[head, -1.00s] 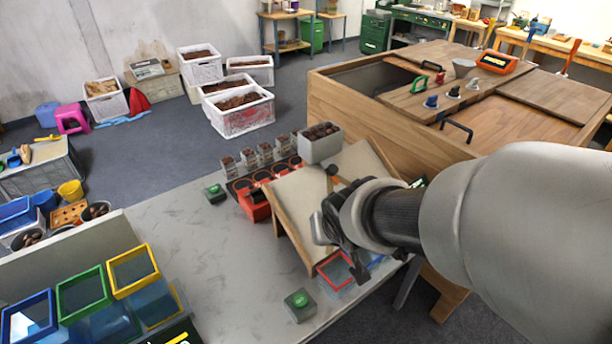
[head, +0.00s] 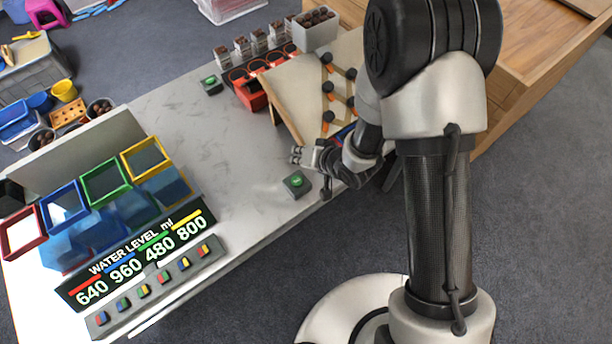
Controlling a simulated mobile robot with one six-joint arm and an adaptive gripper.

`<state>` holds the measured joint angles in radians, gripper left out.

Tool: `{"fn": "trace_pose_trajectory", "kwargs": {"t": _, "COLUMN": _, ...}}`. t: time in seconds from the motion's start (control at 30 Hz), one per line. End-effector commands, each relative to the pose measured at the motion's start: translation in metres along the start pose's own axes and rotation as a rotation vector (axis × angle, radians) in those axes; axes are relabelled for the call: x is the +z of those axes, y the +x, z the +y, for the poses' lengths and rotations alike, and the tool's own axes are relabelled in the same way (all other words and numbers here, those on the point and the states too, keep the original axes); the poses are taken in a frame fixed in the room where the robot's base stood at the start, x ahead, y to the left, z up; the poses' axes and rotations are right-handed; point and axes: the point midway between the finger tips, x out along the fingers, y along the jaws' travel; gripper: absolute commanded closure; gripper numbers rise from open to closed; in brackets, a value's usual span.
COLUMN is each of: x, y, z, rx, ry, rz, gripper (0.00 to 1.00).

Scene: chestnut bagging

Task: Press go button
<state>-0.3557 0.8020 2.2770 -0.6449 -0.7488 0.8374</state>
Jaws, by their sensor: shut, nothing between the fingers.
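A green button on a small dark box (head: 297,183) sits on the grey table near its front edge. A second green button on a similar box (head: 211,84) sits further back, beside the red rack. I cannot read a label on either, so I cannot tell which is the go button. My gripper (head: 304,157) is shut and empty, just behind and above the nearer button box in the picture. It appears apart from the button, though the exact height gap is hard to judge. The nearer button's green top is not covered.
A sloped wooden chute (head: 285,95) with dark knobs stands behind my gripper. A red rack (head: 250,92) with several chestnut-filled bags is at its left. Coloured-rim water tanks and a water level display (head: 137,257) are at the left. The table's middle (head: 190,130) is clear.

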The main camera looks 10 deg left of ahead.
Motion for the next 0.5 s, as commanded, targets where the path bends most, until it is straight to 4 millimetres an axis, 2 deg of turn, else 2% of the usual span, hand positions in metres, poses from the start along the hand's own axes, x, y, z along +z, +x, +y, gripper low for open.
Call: {"fn": "trace_pose_trajectory", "kwargs": {"t": 0.5, "x": 0.0040, "y": 0.0055, "z": 0.0038, "rx": -0.001, "ry": 0.001, "rz": 0.000, "gripper": 1.00}}
